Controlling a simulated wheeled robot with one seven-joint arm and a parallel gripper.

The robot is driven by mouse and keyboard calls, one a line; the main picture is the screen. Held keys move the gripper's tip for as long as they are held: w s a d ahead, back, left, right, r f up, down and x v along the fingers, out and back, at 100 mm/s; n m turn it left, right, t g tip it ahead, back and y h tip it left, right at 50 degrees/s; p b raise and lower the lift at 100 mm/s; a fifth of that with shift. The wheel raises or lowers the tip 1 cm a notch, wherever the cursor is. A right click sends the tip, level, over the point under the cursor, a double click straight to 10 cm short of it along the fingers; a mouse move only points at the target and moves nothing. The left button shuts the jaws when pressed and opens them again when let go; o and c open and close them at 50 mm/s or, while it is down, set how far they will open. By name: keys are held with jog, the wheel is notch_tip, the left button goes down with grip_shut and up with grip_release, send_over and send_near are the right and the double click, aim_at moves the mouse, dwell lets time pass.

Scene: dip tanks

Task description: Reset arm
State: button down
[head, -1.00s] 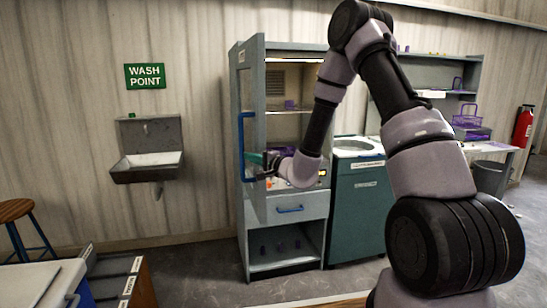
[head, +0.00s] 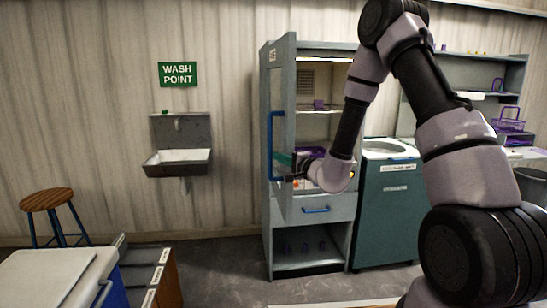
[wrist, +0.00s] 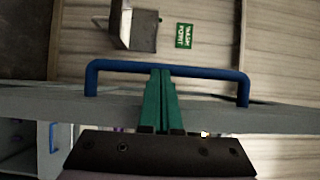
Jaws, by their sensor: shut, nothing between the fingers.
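My gripper (head: 284,160) is at the tall grey cabinet (head: 336,207) in the head view, beside the blue vertical handle (head: 270,148) of its door. In the wrist view its green fingers (wrist: 161,76) are together with nothing between them. Their tips overlap the middle of the blue handle (wrist: 215,71) there; I cannot tell whether they touch it. The cabinet door (head: 283,95) stands open towards me. My arm reaches up and over from the right of the head view, then down to the cabinet.
A teal unit with a round basin (head: 385,148) stands right of the cabinet. A wash sink (head: 177,160) hangs on the wall to the left. A stool (head: 47,199) and a white-topped bin (head: 50,278) are at the left. The floor before the cabinet looks clear.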

jog(key=v, duration=0.7)
jog(key=s+a+r+n+g+y, duration=0.2)
jog(key=s+a+r+n+g, duration=0.15)
jog(key=s+r+g, duration=0.45)
jog(key=s+a+r+n+g+y, duration=0.2)
jog(key=s+r+n+g, duration=0.35)
jog(key=s, duration=0.45)
jog(key=s+d+h, duration=0.5)
jog(key=s+d, duration=0.2)
jog(key=s+d+r+m+t+h, duration=0.1)
jog(key=d+r+t+h, duration=0.2)
jog(key=d, duration=0.3)
jog(key=d+r+m+t+h, duration=0.1)
jog(key=d+r+t+h, duration=0.2)
jog(key=d, duration=0.4)
jog(key=shift+s+d+m+h, duration=0.3)
jog(key=shift+s+h, duration=0.1)
jog(key=shift+h, duration=0.5)
